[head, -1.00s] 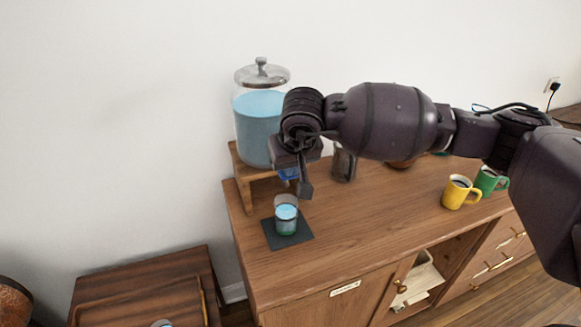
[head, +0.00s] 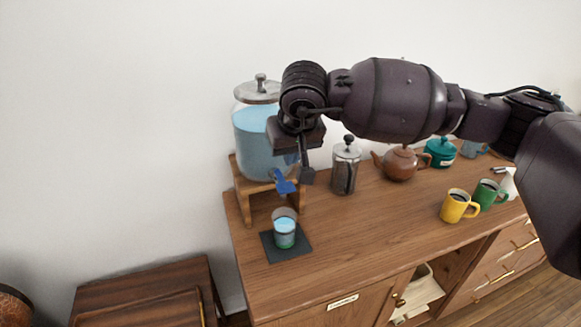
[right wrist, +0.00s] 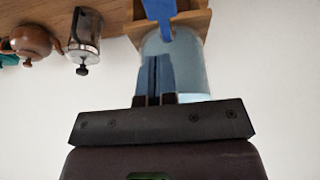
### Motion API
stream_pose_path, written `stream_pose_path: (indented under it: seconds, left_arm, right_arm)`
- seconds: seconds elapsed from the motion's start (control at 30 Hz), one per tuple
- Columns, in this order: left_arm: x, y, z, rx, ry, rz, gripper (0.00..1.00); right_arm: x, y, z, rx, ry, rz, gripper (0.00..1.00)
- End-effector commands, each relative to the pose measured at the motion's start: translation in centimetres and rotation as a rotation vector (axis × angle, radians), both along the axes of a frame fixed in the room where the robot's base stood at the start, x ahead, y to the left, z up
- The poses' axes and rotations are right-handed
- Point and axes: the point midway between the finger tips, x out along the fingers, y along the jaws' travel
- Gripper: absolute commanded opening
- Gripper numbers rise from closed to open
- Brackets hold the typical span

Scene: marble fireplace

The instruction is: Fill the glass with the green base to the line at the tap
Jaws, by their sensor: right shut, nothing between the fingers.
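The glass with the green base (head: 285,236) stands upright on a dark square mat (head: 271,248) under the tap. It holds light blue liquid, with clear glass above; I cannot make out the line. The blue tap (head: 284,182) sits low on the front of the glass dispenser (head: 255,135), which is filled with blue liquid. No stream shows between tap and glass. My right gripper (head: 306,176) is shut and empty, above and just right of the tap. In the right wrist view its fingers (right wrist: 155,99) show against the dispenser, with the tap (right wrist: 160,12) beyond. My left gripper is out of view.
The dispenser rests on a wooden stand (head: 242,190) on the cabinet. A coffee press (head: 345,168), brown teapot (head: 401,164), teal pot (head: 440,152), yellow mug (head: 456,207) and green mug (head: 486,194) stand to the right. The cabinet top right of the mat is clear.

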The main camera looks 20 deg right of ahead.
Motion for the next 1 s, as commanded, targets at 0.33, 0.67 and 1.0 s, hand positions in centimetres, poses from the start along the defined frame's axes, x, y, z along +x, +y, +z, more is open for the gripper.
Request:
stream_pose_path:
  seconds: [0.33,0.67,1.0]
  left_arm:
    - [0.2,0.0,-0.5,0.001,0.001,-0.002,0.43]
    - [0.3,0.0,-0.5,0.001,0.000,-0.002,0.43]
    - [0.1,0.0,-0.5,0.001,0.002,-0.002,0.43]
  right_arm:
    - [-1.6,0.0,5.5,0.002,-0.001,0.001,0.00]
    - [-2.1,0.0,6.8,0.001,0.001,0.001,0.00]
    - [-2.1,0.0,6.8,0.001,0.001,0.000,0.00]
